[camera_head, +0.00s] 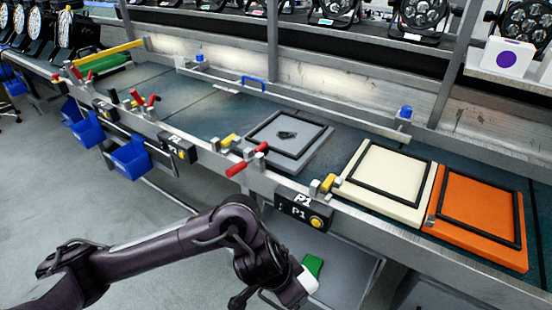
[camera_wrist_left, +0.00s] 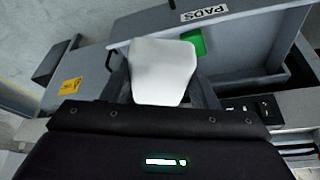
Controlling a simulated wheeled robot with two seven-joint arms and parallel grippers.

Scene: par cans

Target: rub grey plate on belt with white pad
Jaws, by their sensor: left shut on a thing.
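The grey plate (camera_head: 262,133) lies flat on the belt (camera_head: 205,114), with a dark smudge (camera_head: 287,134) at its middle inside a grey-black frame. My left gripper (camera_head: 290,291) is low in front of the belt, below and apart from the plate. It is shut on the white pad (camera_wrist_left: 163,72), which sticks out between the dark fingers in the left wrist view. In the head view only a small white part of the pad shows at the gripper. My right gripper is not in view.
A green pad (camera_head: 313,264) lies in the open grey drawer (camera_wrist_left: 245,52) labelled PADS, close to the white pad. A cream plate (camera_head: 350,196) and an orange plate (camera_head: 467,238) lie right of the grey plate. Red-handled clamps (camera_head: 247,160) and a P1 box (camera_head: 303,209) line the belt's front edge.

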